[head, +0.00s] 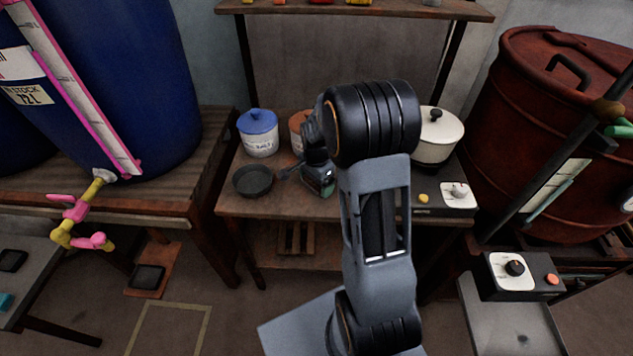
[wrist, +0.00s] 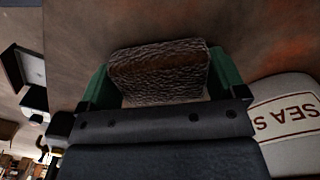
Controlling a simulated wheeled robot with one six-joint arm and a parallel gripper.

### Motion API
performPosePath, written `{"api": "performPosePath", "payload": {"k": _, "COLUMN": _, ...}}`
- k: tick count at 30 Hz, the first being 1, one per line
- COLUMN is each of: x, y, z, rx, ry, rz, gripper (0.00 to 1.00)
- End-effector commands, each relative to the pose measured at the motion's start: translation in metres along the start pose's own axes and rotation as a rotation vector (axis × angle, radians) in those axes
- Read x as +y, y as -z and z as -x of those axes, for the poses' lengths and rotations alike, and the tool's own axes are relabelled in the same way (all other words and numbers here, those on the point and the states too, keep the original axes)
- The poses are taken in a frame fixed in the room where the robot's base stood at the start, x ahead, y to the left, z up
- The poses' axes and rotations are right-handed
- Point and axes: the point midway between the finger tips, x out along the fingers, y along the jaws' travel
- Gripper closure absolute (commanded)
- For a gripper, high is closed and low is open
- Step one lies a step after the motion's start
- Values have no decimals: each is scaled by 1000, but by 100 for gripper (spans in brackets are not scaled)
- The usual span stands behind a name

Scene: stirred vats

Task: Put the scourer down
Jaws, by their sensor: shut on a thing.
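The scourer (wrist: 160,72) is a brown, rough, crinkled block in the wrist view. My gripper (wrist: 160,90) is shut on it, with a green finger against each end. In the head view my gripper (head: 318,180) is over the middle of the wooden bench (head: 260,206), between a small black pan (head: 253,180) and my own arm. The scourer cannot be made out clearly there. I cannot tell whether it touches the bench.
A white jar with a blue lid (head: 258,135) stands behind the pan, and its label shows in the wrist view (wrist: 290,112). An orange container (head: 298,122) is partly hidden. A white pot (head: 438,140) stands right of my arm.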

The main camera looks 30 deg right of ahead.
Motion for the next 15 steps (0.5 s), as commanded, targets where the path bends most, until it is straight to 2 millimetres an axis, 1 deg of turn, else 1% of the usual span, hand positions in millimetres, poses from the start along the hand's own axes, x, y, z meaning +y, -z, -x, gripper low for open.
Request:
{"api": "performPosePath", "payload": {"k": 5, "x": 0, "y": 0, "z": 1, "rx": 0, "ry": 1, "rz": 0, "gripper": 29}}
{"api": "performPosePath", "payload": {"k": 10, "x": 0, "y": 0, "z": -4, "rx": 0, "ry": 0, "rz": 0, "gripper": 29}}
{"api": "performPosePath", "payload": {"k": 11, "x": 0, "y": 0, "z": -4, "rx": 0, "ry": 0, "rz": 0, "gripper": 9}}
{"api": "performPosePath", "payload": {"k": 14, "x": 0, "y": 0, "z": -3, "rx": 0, "ry": 0, "rz": 0, "gripper": 0}}
{"api": "performPosePath", "payload": {"k": 15, "x": 0, "y": 0, "z": -3, "rx": 0, "ry": 0, "rz": 0, "gripper": 0}}
